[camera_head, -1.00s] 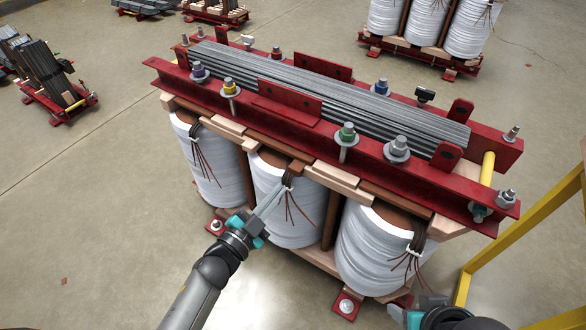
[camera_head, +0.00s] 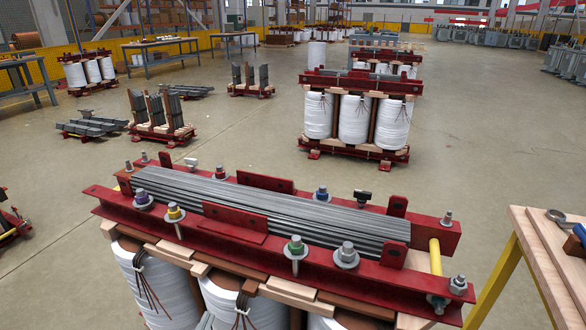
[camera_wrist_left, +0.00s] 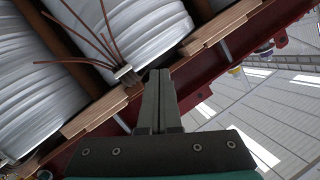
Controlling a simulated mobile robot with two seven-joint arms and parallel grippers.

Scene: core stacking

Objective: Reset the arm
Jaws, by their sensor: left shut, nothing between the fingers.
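The transformer core (camera_head: 270,215) stands in front of me, with red clamp beams, stacked grey laminations and white coils below. The right gripper is not in view.
A wooden bench (camera_head: 545,245) with a yellow frame stands close on the right, with a metal tool (camera_head: 560,217) on it. Another coil assembly (camera_head: 355,115) stands behind. Pallets of core parts (camera_head: 160,118) stand at the left back. Open floor lies between.

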